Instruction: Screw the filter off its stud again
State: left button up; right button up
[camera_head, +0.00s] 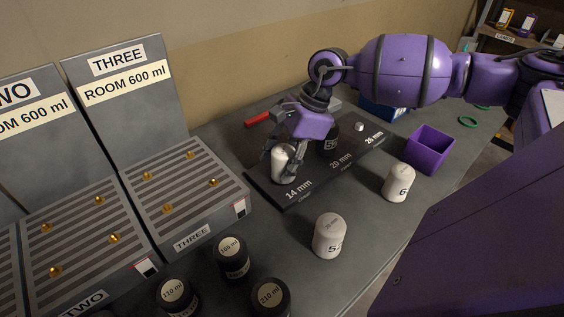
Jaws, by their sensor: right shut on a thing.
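My right gripper (284,160) reaches down from the upper right and is shut on a white filter (281,164). That filter is upright at the 14 mm place of the dark stud plate (290,194); the stud under it is hidden. A black filter (328,143) stands at the 20 mm place, partly behind the gripper. A bare stud (360,127) shows at the 26 mm place. My left gripper is not in view.
White filters (330,236) and (398,183) stand on the bench in front of the plate. Several black canisters (233,257) stand at the front. A purple open bin (430,150) is right of the plate. Slatted tray THREE (180,188) is on the left. A red-handled tool (257,119) lies behind.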

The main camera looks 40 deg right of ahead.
jog(key=n, duration=0.1)
jog(key=n+g+b, duration=0.1)
jog(key=n+b, duration=0.1)
jog(key=n, duration=0.1)
jog(key=shift+f+g, duration=0.25)
jog(key=shift+g, duration=0.05)
jog(key=shift+r+n, duration=0.2)
jog(key=shift+n, duration=0.2)
jog(key=shift+d, duration=0.1)
jog(key=shift+b, duration=0.3)
jog(key=n+g+b, duration=0.1)
jog(key=n, duration=0.2)
jog(key=n+g+b, duration=0.1)
jog(key=n+b, duration=0.1)
jog(key=shift+f+n+h+b, duration=0.1)
jog(key=shift+n+h+b, duration=0.2)
jog(key=shift+n, duration=0.1)
jog(key=shift+g, duration=0.3)
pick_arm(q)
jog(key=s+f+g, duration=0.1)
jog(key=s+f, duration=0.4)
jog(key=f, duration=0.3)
pick_arm(e)
jog(key=shift+n, duration=0.3)
